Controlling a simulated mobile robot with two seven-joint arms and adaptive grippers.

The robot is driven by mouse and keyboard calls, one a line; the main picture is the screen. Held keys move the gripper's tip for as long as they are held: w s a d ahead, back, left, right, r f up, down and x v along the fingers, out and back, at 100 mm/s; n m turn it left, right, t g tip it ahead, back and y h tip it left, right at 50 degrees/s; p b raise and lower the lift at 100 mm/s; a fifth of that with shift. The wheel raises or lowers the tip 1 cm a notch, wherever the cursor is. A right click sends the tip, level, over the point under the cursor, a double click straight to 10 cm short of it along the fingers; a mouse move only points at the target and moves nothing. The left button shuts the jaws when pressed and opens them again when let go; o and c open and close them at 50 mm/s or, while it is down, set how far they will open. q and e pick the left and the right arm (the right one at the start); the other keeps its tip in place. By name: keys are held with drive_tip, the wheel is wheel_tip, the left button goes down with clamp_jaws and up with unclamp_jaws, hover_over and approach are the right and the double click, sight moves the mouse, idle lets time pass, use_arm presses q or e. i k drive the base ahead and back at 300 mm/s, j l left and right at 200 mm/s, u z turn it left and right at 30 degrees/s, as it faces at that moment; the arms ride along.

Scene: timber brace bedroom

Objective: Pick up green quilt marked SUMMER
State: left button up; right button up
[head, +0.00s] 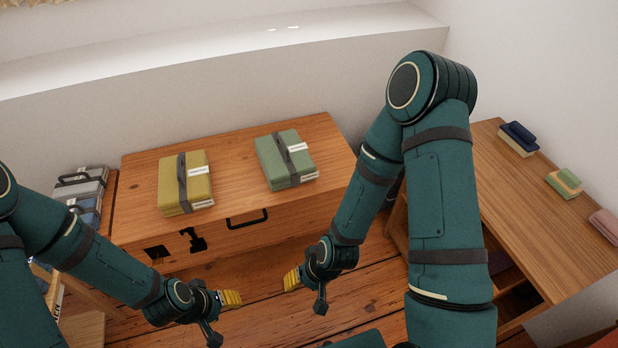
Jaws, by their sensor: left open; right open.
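A folded green quilt (272,158) with a dark strap and white labels lies on the right part of a wooden chest (232,148). The label writing is too small to read. A folded yellow quilt (198,188), also strapped and labelled, lies to its left on the same chest. My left gripper (232,298) is open and empty in front of the chest, below its top in the picture. My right gripper (292,279) is open and empty, also in front of the chest, apart from both quilts.
A wooden desk (535,215) at the right bears dark blue (520,134), green (570,178) and pink (606,224) items. Grey (84,184) and blue (86,211) strapped bundles sit left of the chest. A white ledge (200,60) runs behind. The chest top between the quilts is clear.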

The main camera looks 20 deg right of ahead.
sight(285, 161)
drive_tip(key=z, duration=1.95)
drive_tip(key=i+j, duration=0.1)
drive_tip(key=j, duration=0.2)
drive_tip(key=i+j+z, duration=0.1)
drive_tip(key=j, duration=0.25)
drive_tip(key=i+j, duration=0.1)
drive_tip(key=j, duration=0.2)
